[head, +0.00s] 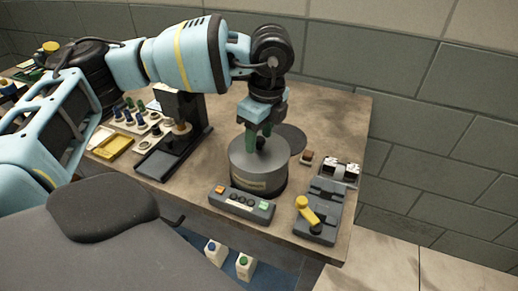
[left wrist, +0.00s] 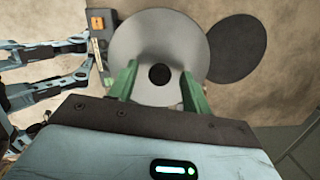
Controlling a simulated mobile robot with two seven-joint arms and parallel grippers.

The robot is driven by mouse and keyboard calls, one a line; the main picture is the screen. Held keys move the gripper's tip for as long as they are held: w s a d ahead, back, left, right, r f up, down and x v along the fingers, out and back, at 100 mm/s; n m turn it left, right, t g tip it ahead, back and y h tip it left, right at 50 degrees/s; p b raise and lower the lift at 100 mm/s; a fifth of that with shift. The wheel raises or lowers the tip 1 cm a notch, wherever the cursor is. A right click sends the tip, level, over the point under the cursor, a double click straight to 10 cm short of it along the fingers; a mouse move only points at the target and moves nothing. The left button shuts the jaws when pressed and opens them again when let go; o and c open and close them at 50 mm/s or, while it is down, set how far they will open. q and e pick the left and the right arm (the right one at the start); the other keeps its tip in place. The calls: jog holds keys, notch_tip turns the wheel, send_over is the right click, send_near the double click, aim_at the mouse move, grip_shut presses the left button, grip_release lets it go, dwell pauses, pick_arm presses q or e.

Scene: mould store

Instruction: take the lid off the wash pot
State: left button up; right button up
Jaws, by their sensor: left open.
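The wash pot (head: 258,181) is a grey round pot with a label on its front, standing on the bench. Its flat grey lid (head: 240,153) is on it, and the lid also fills the middle of the left wrist view (left wrist: 160,30). A black round knob (left wrist: 160,75) sits at the lid's centre. My left gripper (head: 258,140) points down over the lid. In the left wrist view its green fingers (left wrist: 160,84) are open on either side of the knob, with gaps. Whether the fingertips are level with the knob is hard to tell. My right gripper is not seen.
A dark round disc (head: 291,137) lies flat behind the pot. A button box (head: 242,203) stands in front, with a yellow-handled device (head: 316,215) at right. A black stand (head: 176,145) and yellow tray (head: 112,146) are at left.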

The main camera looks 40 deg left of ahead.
aim_at(260, 140)
pick_arm(q)
grip_shut()
dwell(0.3)
jog(key=shift+r, duration=0.15)
jog(key=shift+r, duration=0.6)
notch_tip(260, 140, up, 2)
jog(key=shift+r, duration=0.1)
jog(key=s+d, duration=0.1)
jog(key=s, duration=0.7)
jog(key=s+d+r, duration=0.1)
jog(key=s+d, duration=0.1)
jog(key=s, duration=0.5)
jog(key=shift+s+d+r, duration=0.15)
jog(key=shift+s+d, duration=0.1)
jog(key=shift+s, duration=0.1)
